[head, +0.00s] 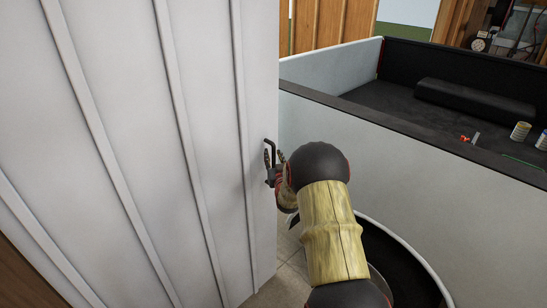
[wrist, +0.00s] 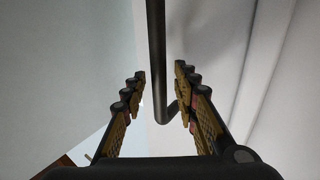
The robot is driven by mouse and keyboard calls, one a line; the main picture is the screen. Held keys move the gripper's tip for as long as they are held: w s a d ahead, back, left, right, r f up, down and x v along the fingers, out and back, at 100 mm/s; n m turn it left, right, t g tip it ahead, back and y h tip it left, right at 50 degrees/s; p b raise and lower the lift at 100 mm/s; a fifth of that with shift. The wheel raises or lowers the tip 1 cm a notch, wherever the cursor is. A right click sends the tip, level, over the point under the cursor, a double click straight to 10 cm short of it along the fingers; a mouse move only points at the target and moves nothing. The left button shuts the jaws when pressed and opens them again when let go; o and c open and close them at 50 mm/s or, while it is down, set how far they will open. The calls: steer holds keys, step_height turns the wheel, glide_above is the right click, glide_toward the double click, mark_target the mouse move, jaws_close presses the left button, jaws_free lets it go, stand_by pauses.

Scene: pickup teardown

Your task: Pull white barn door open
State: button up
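The white barn door (head: 150,120) fills the left half of the head view, with raised vertical ribs. Its dark handle (head: 270,146) sits near the door's right edge. My gripper (head: 275,168) is at the handle, partly hidden behind my own wrist. In the wrist view, the dark handle bar (wrist: 156,50) runs down between the two fingers of my gripper (wrist: 161,72). The fingers are open, with a small gap showing on each side of the bar. The handle's lower end bends toward the door.
A white pickup body (head: 400,180) with a dark bed stands to the right of the door. Cans (head: 520,131) and a small red-orange tool (head: 466,138) lie in the bed. A strip of tiled floor (head: 284,277) shows between the door and the pickup.

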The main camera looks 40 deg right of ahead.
steer(key=shift+c, duration=0.3)
jaws_close()
stand_by(0.6)
